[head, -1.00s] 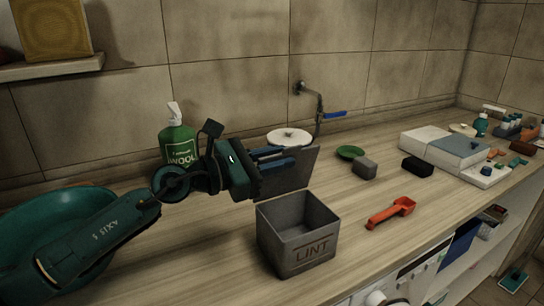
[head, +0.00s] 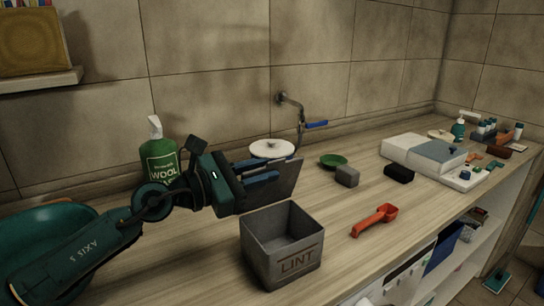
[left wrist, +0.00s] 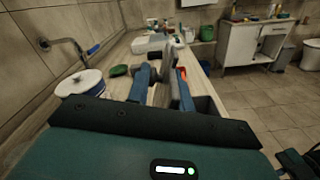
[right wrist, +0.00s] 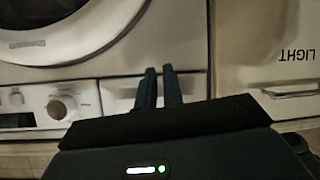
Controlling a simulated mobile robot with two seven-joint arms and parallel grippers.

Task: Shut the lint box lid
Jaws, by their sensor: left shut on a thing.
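The grey lint box (head: 282,262), marked LINT, stands open on the counter with its empty inside visible. Its grey lid (head: 284,184) stands raised at the back edge of the box, tilted. My left gripper (head: 272,174) is shut on the lid. In the left wrist view the lid (left wrist: 166,72) shows edge-on between the two blue fingers (left wrist: 163,88). My right gripper (right wrist: 158,72) shows only in the right wrist view, its fingers close together and empty, in front of a white washing machine.
A red scoop (head: 374,220) lies right of the box. A grey block (head: 347,176), a black block (head: 399,173) and a green dish (head: 332,161) lie behind it. A green wool bottle (head: 160,160) and a round white lid (head: 271,148) stand behind my left arm.

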